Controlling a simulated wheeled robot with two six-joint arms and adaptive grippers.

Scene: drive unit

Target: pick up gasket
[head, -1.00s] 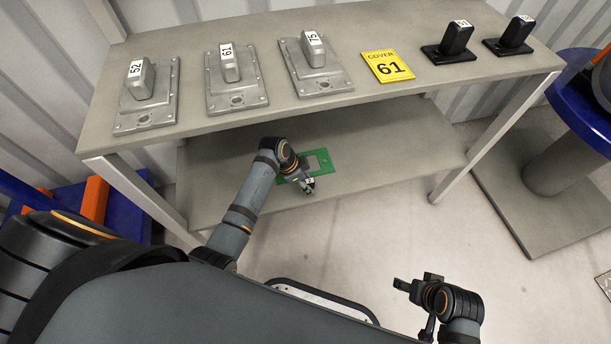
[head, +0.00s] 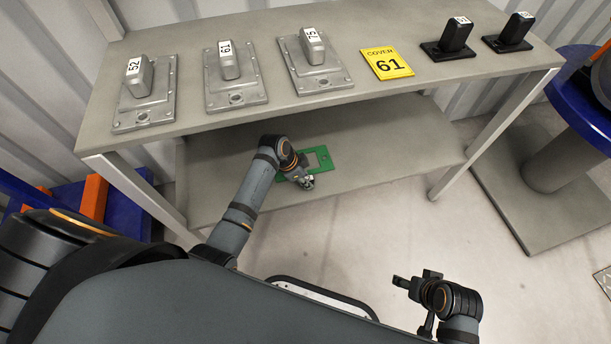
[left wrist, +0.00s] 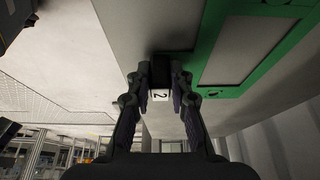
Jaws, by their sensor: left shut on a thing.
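The gasket (head: 328,165) is a flat green rectangular frame on the lower shelf of the bench. It also shows in the left wrist view (left wrist: 208,42), with its opening to the right. My left gripper (head: 305,182) is at the gasket's near edge. In the left wrist view its fingers (left wrist: 160,78) are shut on a dark block with a white label reading 2, at the gasket's edge. Whether the gasket is clear of the shelf cannot be told. My right gripper (head: 416,283) is low at the front right, away from the bench; its jaw opening is unclear.
On the bench top (head: 190,55) stand grey covers marked 52 (head: 140,85), 61 (head: 230,70) and 75 (head: 315,55), a yellow card reading COVER 61 (head: 387,65) and two black blocks. The top overhangs the lower shelf (head: 390,150). Its right part is clear.

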